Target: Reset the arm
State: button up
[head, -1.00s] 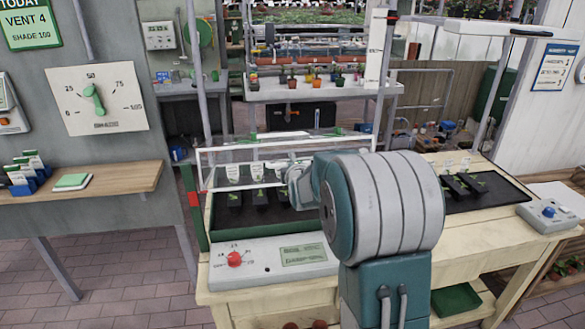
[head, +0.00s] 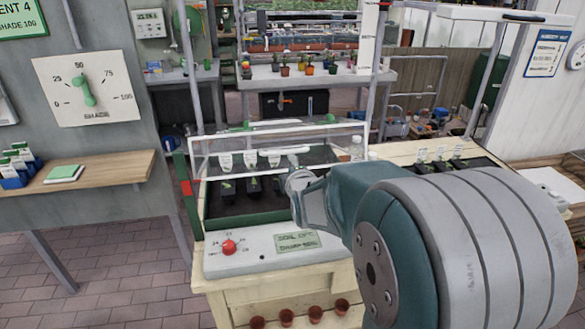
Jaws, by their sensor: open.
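My arm rises from the lower right, with a large grey and teal joint close to the camera. My gripper (head: 301,182) is at the arm's far end, by the front right of the clear-lidded propagator (head: 235,240). It is open and I see nothing held in it. Its fingers are small and partly hidden, so I cannot tell whether they touch the lid's white handle bar (head: 262,152). The white-framed clear lid (head: 345,132) stands tilted up over the dark tray with seedlings.
A control panel with a red knob (head: 229,247) is on the bench front. Small terracotta pots (head: 287,317) stand below. A wooden shelf (head: 110,170) and a shade dial (head: 87,91) are on the left wall. A second seedling tray (head: 455,166) lies right. Tiled floor is open at left.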

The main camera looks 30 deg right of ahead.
dwell(0.3)
jog(key=s+a+m+g+y, duration=0.1)
jog(key=s+a+m+g, duration=0.2)
jog(key=s, duration=0.6)
jog(key=s+a+m+g+y, duration=0.1)
jog(key=s+a+m+g, duration=0.2)
jog(key=s+a+m, duration=0.4)
jog(key=s+a+f+m+g+y, duration=0.1)
jog(key=s+a+m+g+y, duration=0.1)
jog(key=s, duration=1)
jog(key=a+m+g, duration=0.1)
jog(key=a+m, duration=0.1)
jog(key=a, duration=0.1)
jog(key=shift+m, duration=0.4)
jog(key=shift+o, duration=0.2)
jog(key=shift+w, duration=0.1)
